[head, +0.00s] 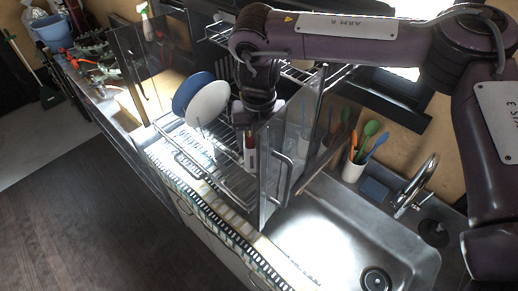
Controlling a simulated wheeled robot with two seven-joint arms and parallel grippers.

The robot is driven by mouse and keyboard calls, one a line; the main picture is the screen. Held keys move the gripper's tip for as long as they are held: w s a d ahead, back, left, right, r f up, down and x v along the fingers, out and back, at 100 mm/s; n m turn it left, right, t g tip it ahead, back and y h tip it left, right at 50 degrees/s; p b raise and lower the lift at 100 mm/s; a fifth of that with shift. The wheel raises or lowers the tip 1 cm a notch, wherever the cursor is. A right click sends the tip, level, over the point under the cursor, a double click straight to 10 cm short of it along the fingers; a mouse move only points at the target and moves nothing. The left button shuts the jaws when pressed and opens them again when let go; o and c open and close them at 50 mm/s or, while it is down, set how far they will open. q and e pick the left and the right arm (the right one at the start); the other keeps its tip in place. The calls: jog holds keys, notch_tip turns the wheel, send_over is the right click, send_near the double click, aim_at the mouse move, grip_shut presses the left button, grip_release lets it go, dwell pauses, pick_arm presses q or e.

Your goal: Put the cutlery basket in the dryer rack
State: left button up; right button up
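The dryer rack (228,178) is a wire rack with clear side panels, standing on the counter left of the sink. A blue plate (190,92) and a white plate (208,104) stand upright in it. My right arm reaches in from the right above the rack, and my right gripper (250,140) points down inside it, behind a clear panel. A small white and red piece shows at its tip; I cannot tell what it is, nor whether the fingers are open. I cannot make out a cutlery basket clearly. My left gripper is not in view.
A white cup (353,171) of colourful utensils, a blue sponge (374,190) and a faucet (415,185) are behind the steel sink (330,238). A blue bucket (52,32) and clutter lie at far left. The floor in front is clear.

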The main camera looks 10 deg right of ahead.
notch_tip(320, 180, down, 3)
jog(key=shift+s+f+p, duration=0.15)
jog(key=shift+p, duration=0.65)
jog(key=shift+f, duration=0.5)
jog(key=shift+f, duration=0.1)
jog(key=o, duration=1)
